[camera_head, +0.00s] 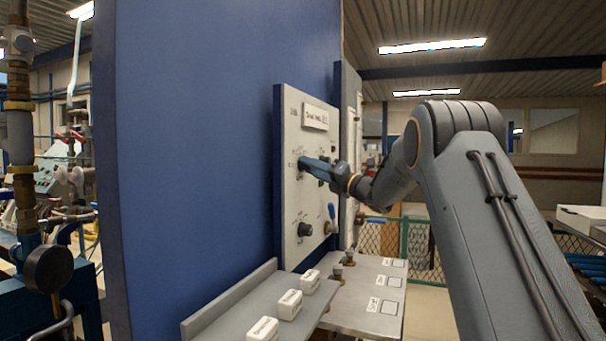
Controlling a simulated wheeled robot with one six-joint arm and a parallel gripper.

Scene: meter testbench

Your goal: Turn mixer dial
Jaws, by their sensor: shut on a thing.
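A white control panel (290,120) stands upright on the blue wall. My gripper (305,163) reaches the panel from the right, its blue fingers at the panel's upper left knob position. A black dial (304,229) sits lower on the same panel, clear of the gripper. The labels are too small to read, so I cannot tell from the print which dial is the mixer.
A small blue-handled lever (331,212) is on the panel's lower right. Below, a grey ledge (225,315) carries several white labelled blocks (290,304). A shelf with label plates (350,305) lies beside it. A second panel (349,110) stands behind at right.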

